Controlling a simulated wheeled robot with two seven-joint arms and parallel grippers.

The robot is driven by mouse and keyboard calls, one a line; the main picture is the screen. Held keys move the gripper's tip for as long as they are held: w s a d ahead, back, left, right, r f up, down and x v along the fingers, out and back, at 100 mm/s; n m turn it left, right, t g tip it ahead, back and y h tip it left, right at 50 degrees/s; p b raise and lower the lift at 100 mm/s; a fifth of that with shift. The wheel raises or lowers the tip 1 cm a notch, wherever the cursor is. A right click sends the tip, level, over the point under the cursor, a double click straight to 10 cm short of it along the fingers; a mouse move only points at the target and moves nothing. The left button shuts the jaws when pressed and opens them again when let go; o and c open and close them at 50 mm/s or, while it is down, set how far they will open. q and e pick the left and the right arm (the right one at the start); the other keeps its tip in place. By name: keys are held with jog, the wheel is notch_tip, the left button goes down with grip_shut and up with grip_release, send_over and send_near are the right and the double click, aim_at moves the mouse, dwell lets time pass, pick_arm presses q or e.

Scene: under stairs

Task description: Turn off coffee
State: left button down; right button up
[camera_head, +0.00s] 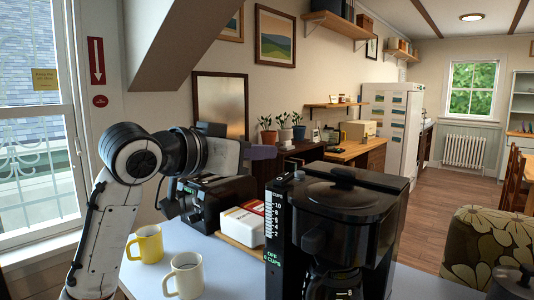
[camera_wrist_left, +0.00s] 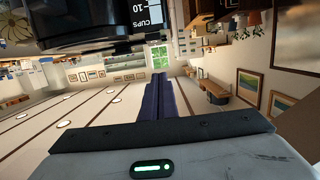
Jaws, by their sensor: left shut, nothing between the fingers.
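The black coffee maker (camera_head: 372,195) stands on the light table in front of me, with a glass carafe (camera_head: 330,282) in its lower front. A black strip with white cup marks (camera_head: 275,222) runs down its left front edge, with green lettering near its foot. The coffee maker also shows upside down at the top of the left wrist view (camera_wrist_left: 85,28). My left gripper (camera_head: 264,152) is shut and empty, up and to the left of the coffee maker's top and apart from it in the picture. Its dark blue fingers lie together in the left wrist view (camera_wrist_left: 158,98).
A yellow mug (camera_head: 150,246) and a cream mug (camera_head: 186,278) stand left of the coffee maker. A black machine (camera_head: 217,197) and a white-and-red box (camera_head: 243,222) stand behind them. A flowered chair (camera_head: 490,245) is at the right, with open floor beyond.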

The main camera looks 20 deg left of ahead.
pick_arm(q)
jog(key=f+b+v, duration=0.1)
jog(key=v, duration=0.6)
jog(key=shift+s+a, duration=0.15)
jog(key=shift+s, duration=0.3)
jog(key=shift+f, duration=0.1)
